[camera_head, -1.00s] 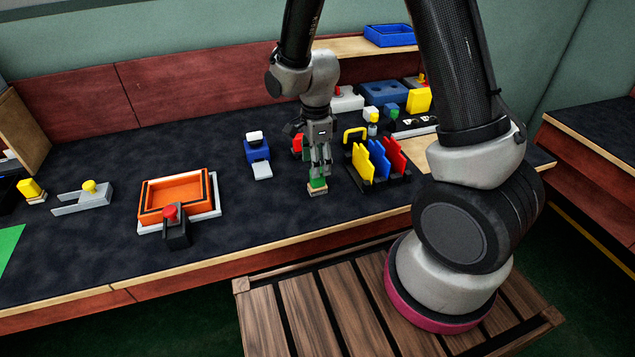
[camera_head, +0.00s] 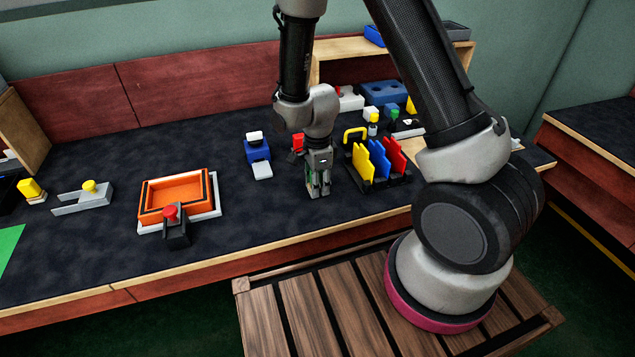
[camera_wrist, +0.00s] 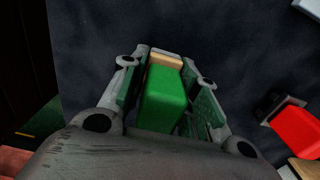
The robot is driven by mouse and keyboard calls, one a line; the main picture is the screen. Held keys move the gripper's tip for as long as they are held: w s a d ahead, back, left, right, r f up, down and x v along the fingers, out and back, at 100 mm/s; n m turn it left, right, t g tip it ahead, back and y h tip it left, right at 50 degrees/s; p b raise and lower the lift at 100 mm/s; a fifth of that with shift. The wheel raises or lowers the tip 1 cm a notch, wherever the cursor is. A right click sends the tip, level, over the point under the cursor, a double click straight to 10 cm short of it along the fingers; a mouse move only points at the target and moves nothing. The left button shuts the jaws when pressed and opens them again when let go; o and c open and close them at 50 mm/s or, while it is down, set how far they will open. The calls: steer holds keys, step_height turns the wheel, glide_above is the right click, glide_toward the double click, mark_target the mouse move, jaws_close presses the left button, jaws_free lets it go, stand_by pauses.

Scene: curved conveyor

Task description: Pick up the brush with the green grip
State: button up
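The brush with the green grip (camera_wrist: 165,98) stands upright on the dark table. In the wrist view its green block lies between the two fingers of my gripper (camera_wrist: 167,80), with a pale wooden strip at its far end. My gripper is open around it, with one finger on each side; a narrow gap shows on the right. In the head view my gripper (camera_head: 318,187) points straight down over the brush, close to the table, and hides most of it.
A red-topped item (camera_head: 298,142) stands just behind my gripper. A rack with yellow, blue and red plates (camera_head: 380,160) is close on the right. A blue item with a white top (camera_head: 257,150) and an orange tray (camera_head: 147,211) are on the left. The table in front is clear.

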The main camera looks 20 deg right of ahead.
steer(key=c, duration=0.5)
steer(key=shift+o, duration=0.2)
steer(key=shift+r, duration=0.1)
step_height(320, 180, up, 10)
steer(key=shift+f, duration=0.1)
